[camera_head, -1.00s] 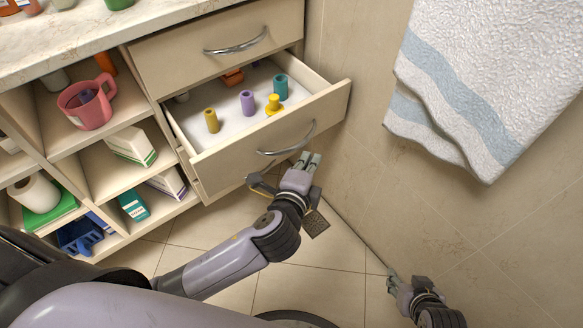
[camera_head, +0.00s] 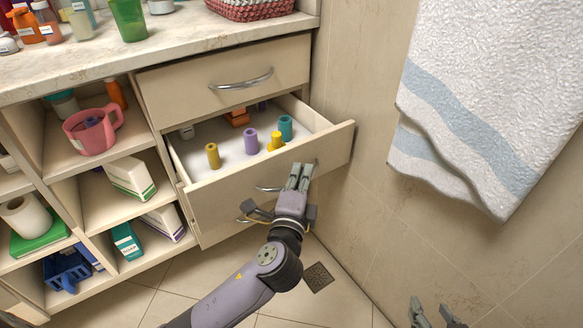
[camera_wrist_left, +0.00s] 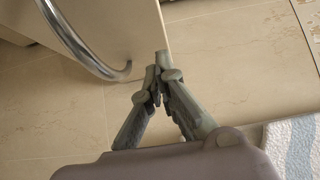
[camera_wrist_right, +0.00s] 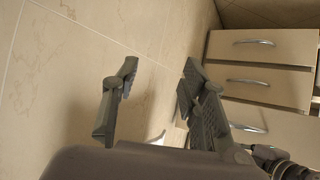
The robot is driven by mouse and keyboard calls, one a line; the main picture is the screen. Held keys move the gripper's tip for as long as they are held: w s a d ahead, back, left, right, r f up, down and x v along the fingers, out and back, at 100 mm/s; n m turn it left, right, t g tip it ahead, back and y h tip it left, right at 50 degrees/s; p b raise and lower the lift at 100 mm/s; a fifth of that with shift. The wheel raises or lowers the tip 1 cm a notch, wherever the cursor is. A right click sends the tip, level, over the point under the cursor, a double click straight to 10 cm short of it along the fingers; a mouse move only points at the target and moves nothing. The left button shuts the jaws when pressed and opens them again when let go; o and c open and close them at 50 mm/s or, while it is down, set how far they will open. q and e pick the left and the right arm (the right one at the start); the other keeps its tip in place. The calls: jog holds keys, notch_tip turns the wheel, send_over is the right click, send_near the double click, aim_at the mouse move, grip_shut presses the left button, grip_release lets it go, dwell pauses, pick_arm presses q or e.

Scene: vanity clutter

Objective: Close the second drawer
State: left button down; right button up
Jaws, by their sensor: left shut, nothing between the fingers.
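The second drawer (camera_head: 325,150) stands pulled out below the closed top drawer (camera_head: 165,92). Several small coloured cylindrical items, such as a purple one (camera_head: 251,141), stand inside it. My left gripper (camera_head: 301,176) is shut and empty, in front of the drawer front's right half, and covers part of its curved handle (camera_head: 268,188). In the left wrist view the shut fingertips (camera_wrist_left: 160,68) are beside the drawer front's edge, right of the handle (camera_wrist_left: 78,45); I cannot tell whether they touch. My right gripper (camera_head: 437,312) is open and empty, low at the right; its spread fingers show in the right wrist view (camera_wrist_right: 158,75).
A tiled wall with a hanging towel (camera_head: 480,110) is close on the right. Open shelves on the left hold a pink mug (camera_head: 92,132), boxes and a paper roll (camera_head: 25,216). Bottles and a basket (camera_head: 250,8) stand on the countertop. The floor in front is clear.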

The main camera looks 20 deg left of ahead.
aim_at(295, 151)
pick_arm(q)
jog(key=shift+w+a, duration=0.5)
jog(key=shift+a, duration=0.25)
jog(key=shift+w+a, duration=0.5)
jog(key=shift+a, duration=0.2)
pick_arm(e)
jog(key=shift+w+a+r+t+y, duration=0.15)
jog(key=shift+w+a+r+t, duration=0.05)
jog(key=shift+w+r+t, duration=0.25)
jog(key=shift+w+a+r+t+y, duration=0.2)
jog(key=shift+w+r+t, duration=0.15)
jog(key=shift+r, duration=0.15)
pick_arm(q)
jog(key=shift+a, duration=0.1)
